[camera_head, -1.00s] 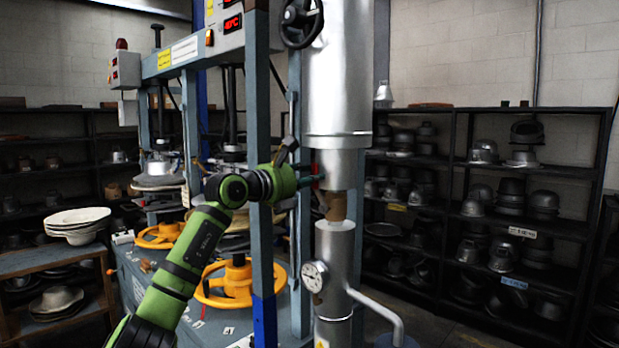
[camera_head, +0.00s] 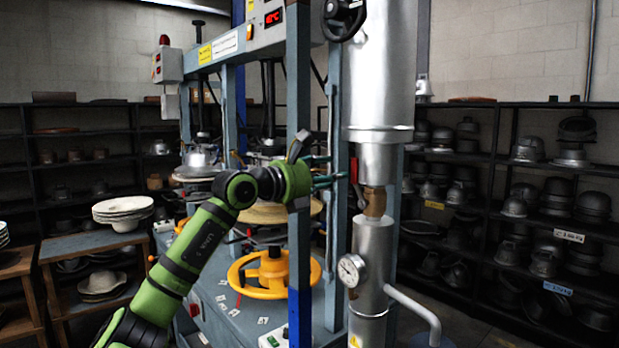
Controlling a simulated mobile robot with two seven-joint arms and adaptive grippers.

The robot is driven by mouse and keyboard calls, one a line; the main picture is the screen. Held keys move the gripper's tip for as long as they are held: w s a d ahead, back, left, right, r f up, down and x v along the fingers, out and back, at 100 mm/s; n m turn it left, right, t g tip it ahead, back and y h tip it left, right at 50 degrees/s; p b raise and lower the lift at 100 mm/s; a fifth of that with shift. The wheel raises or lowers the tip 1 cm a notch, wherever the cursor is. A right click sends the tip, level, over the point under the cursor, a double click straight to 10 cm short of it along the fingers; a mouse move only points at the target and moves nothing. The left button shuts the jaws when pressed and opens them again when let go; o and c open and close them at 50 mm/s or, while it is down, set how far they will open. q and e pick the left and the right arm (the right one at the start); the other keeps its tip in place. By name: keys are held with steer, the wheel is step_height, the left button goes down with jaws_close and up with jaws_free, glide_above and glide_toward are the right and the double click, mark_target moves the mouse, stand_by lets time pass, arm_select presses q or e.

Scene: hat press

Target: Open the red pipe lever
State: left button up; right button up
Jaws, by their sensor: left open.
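The red pipe lever (camera_head: 355,177) shows as a narrow red strip on the left side of the brass valve (camera_head: 375,202), between the wide silver cylinder (camera_head: 378,85) and the thinner pipe (camera_head: 373,240) below. It stands roughly upright, with a dark or silver lower end by the valve. My left gripper (camera_head: 335,173) points right towards the lever, its fingers spread and empty. The fingertips end just left of the lever, with a small gap in the picture; depth is hard to tell. My right gripper is out of view.
A blue-grey press frame post (camera_head: 299,230) stands right by my left wrist. A yellow handwheel (camera_head: 272,272) is below, a black handwheel (camera_head: 343,17) above. A pressure gauge (camera_head: 351,270) sits on the lower pipe. Shelves of hat moulds (camera_head: 520,240) stand at the right.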

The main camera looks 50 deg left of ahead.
arm_select(q)
steer(key=shift+s+a, duration=0.1)
steer(key=shift+s, duration=2.75)
